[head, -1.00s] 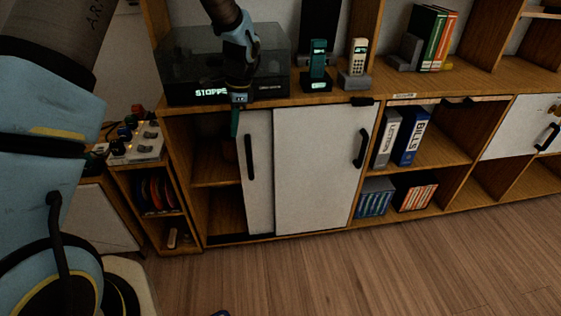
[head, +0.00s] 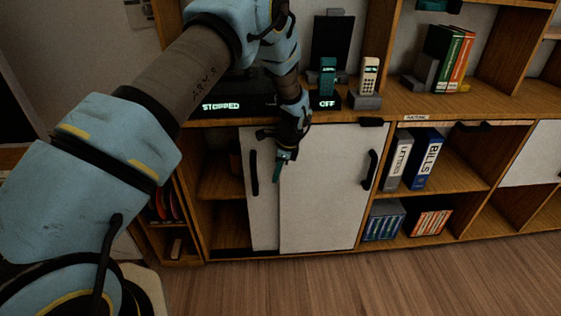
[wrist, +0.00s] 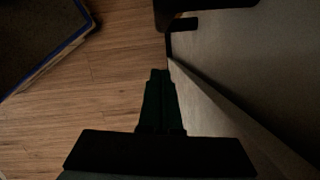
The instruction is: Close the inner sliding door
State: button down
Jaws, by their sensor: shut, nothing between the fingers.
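The inner sliding door (head: 264,222) is the white panel on the left of the low cabinet, partly behind the outer sliding door (head: 335,200). A dark vertical handle (head: 254,172) stands at its left edge. An open gap showing wooden shelves lies left of it. My gripper (head: 281,180) is shut and empty, pointing down in front of the doors near where the two panels overlap, right of the inner handle. In the wrist view my green fingertips (wrist: 160,76) are together beside a pale panel; whether they touch it I cannot tell.
The outer door has its own dark handle (head: 370,169). A stopped turntable-like unit (head: 235,104) and two phones (head: 369,76) stand on the cabinet top (head: 405,112). Binders (head: 426,160) fill shelves on the right. The wooden floor (head: 400,285) in front is clear.

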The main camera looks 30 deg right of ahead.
jog(key=shift+w+a+f+p, duration=0.25)
jog(key=shift+w+a, duration=0.4)
jog(key=shift+a, duration=0.2)
jog(key=shift+w+a+f+p, duration=0.15)
jog(key=shift+w+a+p, duration=0.1)
jog(key=shift+w+a, duration=0.5)
jog(key=shift+s+a, duration=0.1)
jog(key=shift+s, duration=0.05)
jog(key=shift+a, duration=0.1)
jog(key=w+a+p, duration=0.1)
jog(key=w+a, duration=0.3)
jog(key=a, duration=0.5)
jog(key=w+a+p, duration=0.1)
jog(key=w+a, duration=0.4)
jog(key=a, duration=0.5)
